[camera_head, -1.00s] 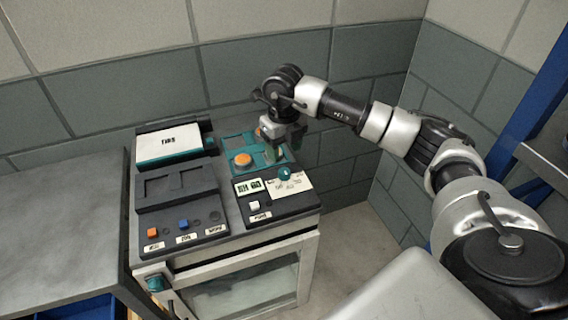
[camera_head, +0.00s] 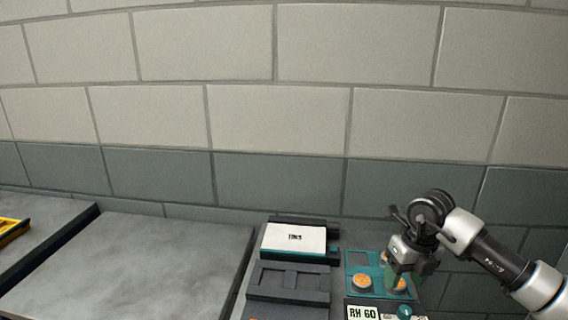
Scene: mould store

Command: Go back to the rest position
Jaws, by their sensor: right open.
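My right gripper (camera_head: 408,268) comes in from the right and points down over the teal panel (camera_head: 356,258) of the machine. It is open, with no object seen in it. Its fingers partly cover an orange button at the right of the panel; I cannot tell whether they touch it. Another orange button (camera_head: 362,282) lies clear to the left of the fingers. A teal knob (camera_head: 404,311) and a display reading "RH 60" (camera_head: 362,313) sit below. My left gripper is not in view.
A dark machine block with a white label (camera_head: 294,239) stands left of the teal panel. A bare grey worktop (camera_head: 130,268) fills the lower left, with a yellow object (camera_head: 12,230) at the far left. A block wall (camera_head: 280,120) closes the back.

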